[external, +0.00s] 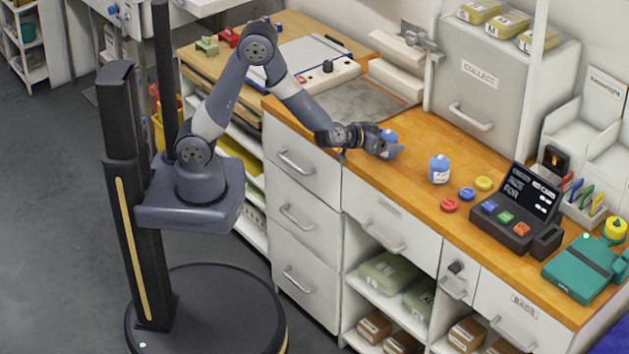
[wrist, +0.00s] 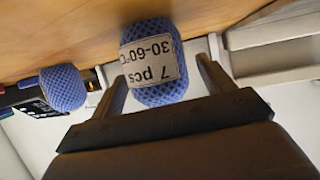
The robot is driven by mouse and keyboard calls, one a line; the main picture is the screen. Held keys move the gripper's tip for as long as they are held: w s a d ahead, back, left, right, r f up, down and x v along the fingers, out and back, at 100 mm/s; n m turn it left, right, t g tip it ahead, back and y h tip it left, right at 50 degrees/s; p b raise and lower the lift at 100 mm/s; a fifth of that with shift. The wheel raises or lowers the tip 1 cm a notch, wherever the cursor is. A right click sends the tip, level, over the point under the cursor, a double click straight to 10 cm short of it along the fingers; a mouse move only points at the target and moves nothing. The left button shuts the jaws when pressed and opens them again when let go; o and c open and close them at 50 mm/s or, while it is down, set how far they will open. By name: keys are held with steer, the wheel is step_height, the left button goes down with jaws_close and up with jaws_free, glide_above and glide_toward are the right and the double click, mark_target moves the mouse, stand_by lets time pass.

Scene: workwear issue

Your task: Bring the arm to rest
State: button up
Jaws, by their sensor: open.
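My gripper (external: 390,149) is open at the end of my outstretched arm, low over the wooden counter (external: 415,178). In the wrist view, my two gripper fingers (wrist: 161,68) stand apart on either side of a blue mesh bundle (wrist: 155,92) with a label reading "7 pcs 30-60°C". The same bundle (external: 390,134) shows just behind my gripper in the external view, partly hidden by it. I cannot tell whether the fingers touch it. A second blue bundle (external: 439,169) stands on the counter to the right, and also shows in the wrist view (wrist: 63,88).
Red, blue and yellow discs (external: 467,194) lie near a dark terminal (external: 515,210). A grey "COLLECT" cabinet (external: 485,85) stands behind the counter. Open floor (external: 60,200) lies left of my base.

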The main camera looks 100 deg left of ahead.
steer(key=p+v, duration=0.1)
steer(key=v, duration=1.1)
steer(key=x, duration=0.8)
steer(key=f+b+x, duration=0.1)
steer(key=x, duration=0.3)
steer(key=shift+s, duration=0.1)
steer(key=r+p, duration=0.1)
steer(key=r, duration=0.2)
steer(key=r+p, duration=0.1)
steer(key=r, duration=0.6)
steer(key=shift+a+r+p, duration=0.25)
steer(key=shift+r+p, duration=0.05)
steer(key=shift+p, duration=0.1)
steer(key=s+a+f+b, duration=0.1)
steer(key=s+a+b, duration=0.3)
steer(key=a, duration=0.5)
steer(key=s+a+f+b, duration=0.1)
steer(key=s+a+b, duration=0.3)
steer(key=s+a, duration=0.4)
steer(key=shift+a+n+y+b, duration=0.3)
steer(key=shift+a, duration=0.9)
